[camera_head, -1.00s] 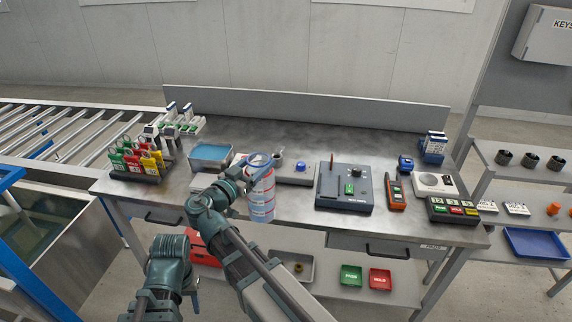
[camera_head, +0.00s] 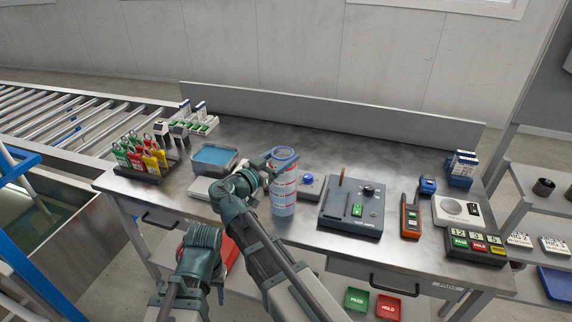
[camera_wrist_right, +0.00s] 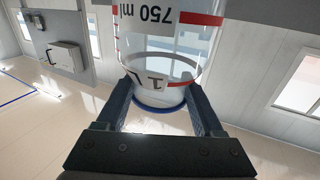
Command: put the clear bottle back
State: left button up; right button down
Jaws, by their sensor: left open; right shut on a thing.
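The clear bottle (camera_head: 284,196), a tall cylinder with red bands and a blue rim, is upright at the front of the grey workbench (camera_head: 300,240). My right gripper (camera_head: 272,164) is shut on its upper part. In the right wrist view the fingers (camera_wrist_right: 160,100) sit on either side of the clear wall, near the blue rim, with "750 ml" printing showing. I cannot tell whether the bottle's base touches the bench.
Left of the bottle are a blue-topped tray (camera_head: 214,157) and a rack of coloured tags (camera_head: 142,165). Right of it stand a small box with a blue button (camera_head: 307,184), a dark test unit (camera_head: 352,208) and an orange handheld meter (camera_head: 410,220). The bench's back middle is clear.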

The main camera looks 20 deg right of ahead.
pick_arm(q)
jog(key=shift+w+d+f+b, duration=0.1)
jog(key=shift+d+f+b, duration=0.2)
jog(key=shift+f, duration=0.3)
jog(key=shift+w+d+f+b, duration=0.1)
jog(key=shift+d+f+b, duration=0.05)
jog(key=shift+f+b, duration=0.35)
pick_arm(e)
notch_tip(320, 180, down, 2)
jog(key=shift+f, duration=0.15)
pick_arm(q)
jog(key=shift+f, duration=0.1)
pick_arm(e)
jog(key=shift+f, duration=0.25)
pick_arm(q)
jog(key=shift+f, duration=0.1)
pick_arm(e)
grip_release()
jog(key=shift+r, duration=0.1)
jog(key=shift+r, duration=0.15)
